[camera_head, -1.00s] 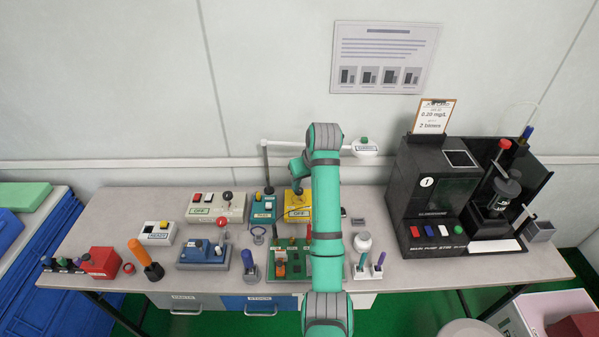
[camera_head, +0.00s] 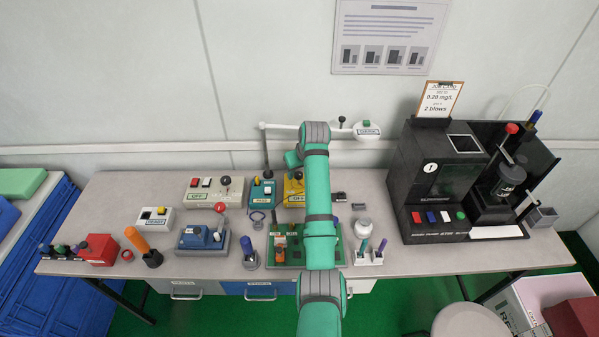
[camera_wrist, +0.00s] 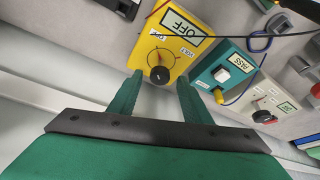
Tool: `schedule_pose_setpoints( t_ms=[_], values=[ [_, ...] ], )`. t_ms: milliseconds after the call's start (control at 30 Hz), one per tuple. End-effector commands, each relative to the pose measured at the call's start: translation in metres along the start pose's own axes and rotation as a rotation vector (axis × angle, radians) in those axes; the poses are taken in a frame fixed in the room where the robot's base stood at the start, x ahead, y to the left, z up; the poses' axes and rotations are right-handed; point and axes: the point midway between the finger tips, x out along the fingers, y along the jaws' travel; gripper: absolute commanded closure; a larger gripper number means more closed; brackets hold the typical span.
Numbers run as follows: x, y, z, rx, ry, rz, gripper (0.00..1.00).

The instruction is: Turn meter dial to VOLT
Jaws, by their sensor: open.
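The yellow meter (camera_wrist: 165,40) lies on the table in the wrist view, with a display reading OFF and a black round dial (camera_wrist: 159,74) near its lower edge. My gripper (camera_wrist: 158,78) is open. Its two green fingers point at the meter, one to either side of the dial in the picture. I cannot tell whether they touch the dial. In the head view my gripper is hidden by my arm.
A teal tester (camera_head: 262,193) reading PASS stands beside the meter, with a beige OFF box (camera_head: 215,197) further left. A green board (camera_head: 288,252) lies in front.

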Motion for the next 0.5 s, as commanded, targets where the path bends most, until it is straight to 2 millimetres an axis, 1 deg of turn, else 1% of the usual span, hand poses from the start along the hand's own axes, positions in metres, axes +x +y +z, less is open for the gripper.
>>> schedule_pose_setpoints(
  t_ms=[100, 367, 400, 467, 500],
  values=[
    [0.0058, -0.0003, -0.0002, 0.0, 0.001, 0.0, 0.56],
    [0.0072, -0.0003, -0.0002, -0.001, 0.001, 0.0, 0.56],
    [0.0071, -0.0002, -0.0002, 0.0, 0.001, 0.0, 0.58],
    [0.0071, -0.0003, -0.0002, -0.001, 0.001, 0.0, 0.72],
    [0.007, -0.0002, -0.0002, 0.0, 0.001, 0.0, 0.82]
  ],
)
